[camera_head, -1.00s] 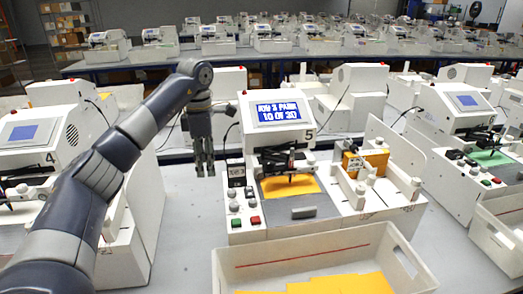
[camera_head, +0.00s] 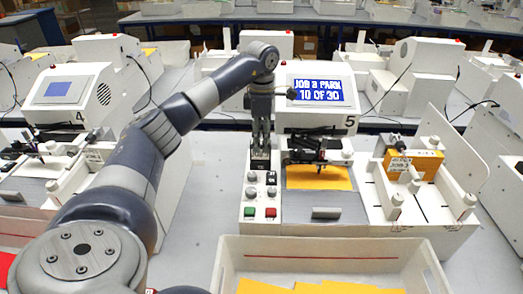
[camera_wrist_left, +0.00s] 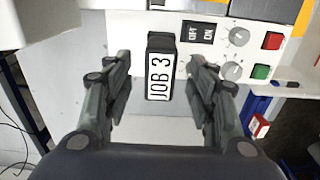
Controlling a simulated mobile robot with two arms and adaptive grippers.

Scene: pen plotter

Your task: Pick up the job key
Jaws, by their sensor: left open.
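The job key is a black block with a white "JOB 3" label, standing on the white control panel in the left wrist view (camera_wrist_left: 160,68). My left gripper (camera_head: 261,150) is open above the panel of plotter 5 (camera_head: 318,112) in the head view. Its fingers stand on either side of the job key in the wrist view, with a gap on both sides. In the head view the gripper largely hides the key. My right gripper is not in view.
Beside the key are an OFF/ON switch (camera_wrist_left: 201,37), grey knobs (camera_wrist_left: 238,37), a red button (camera_head: 271,212) and a green button (camera_head: 249,212). A pen carriage (camera_head: 305,155) stands over yellow card (camera_head: 320,178) to the right. A white bin (camera_head: 330,246) is in front.

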